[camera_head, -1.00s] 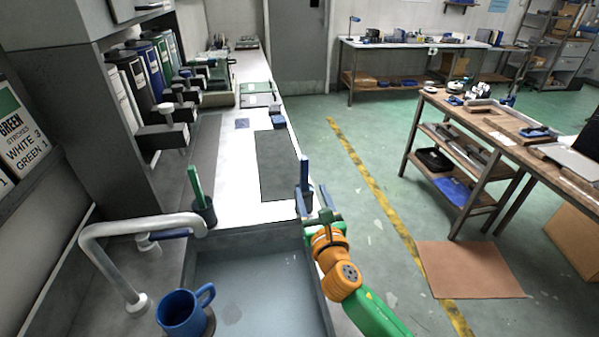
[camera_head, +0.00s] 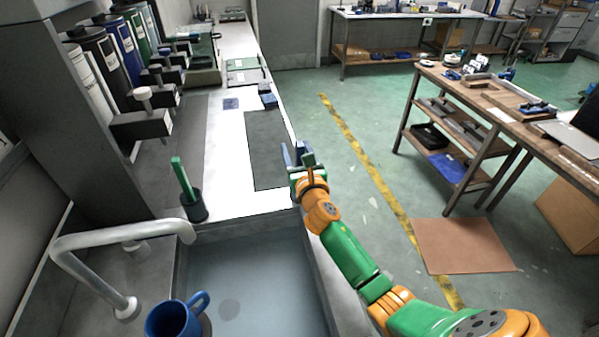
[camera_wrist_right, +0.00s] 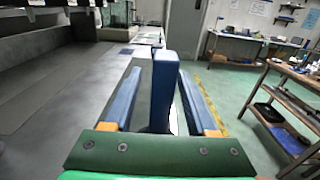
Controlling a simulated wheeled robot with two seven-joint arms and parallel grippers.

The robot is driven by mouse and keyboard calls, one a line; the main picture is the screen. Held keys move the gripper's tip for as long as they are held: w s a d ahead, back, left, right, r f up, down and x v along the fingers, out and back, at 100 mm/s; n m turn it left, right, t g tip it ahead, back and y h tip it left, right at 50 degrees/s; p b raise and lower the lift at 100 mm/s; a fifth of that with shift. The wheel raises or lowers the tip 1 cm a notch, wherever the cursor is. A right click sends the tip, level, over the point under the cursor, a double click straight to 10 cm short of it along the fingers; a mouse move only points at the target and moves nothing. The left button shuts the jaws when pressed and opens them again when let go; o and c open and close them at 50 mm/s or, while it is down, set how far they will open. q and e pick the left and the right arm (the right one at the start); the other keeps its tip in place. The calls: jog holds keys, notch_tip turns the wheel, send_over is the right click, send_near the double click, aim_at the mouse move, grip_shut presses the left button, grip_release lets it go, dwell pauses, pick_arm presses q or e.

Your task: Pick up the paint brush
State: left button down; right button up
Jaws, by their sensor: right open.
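A blue paint brush (camera_wrist_right: 165,85) stands upright between the two blue fingers of my right gripper (camera_wrist_right: 159,73) in the wrist view. The fingers are open, with visible gaps on both sides of the brush. In the head view my right gripper (camera_head: 297,157) is over the counter's right edge and largely hides this brush and its dark cup. A green brush (camera_head: 182,176) stands tilted in a dark cup (camera_head: 195,207) on the left of the counter. My left gripper is not in view.
A sink (camera_head: 250,270) lies in front, with a grey faucet (camera_head: 120,240) and a blue mug (camera_head: 173,320). Dispensers (camera_head: 140,123) line the left wall. A dark mat (camera_head: 265,150) covers part of the white counter. A wooden workbench (camera_head: 490,110) stands at the right.

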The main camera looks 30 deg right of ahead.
jog(key=shift+s+r, duration=0.1)
jog(key=shift+s, duration=0.05)
jog(key=c, duration=0.4)
grip_shut()
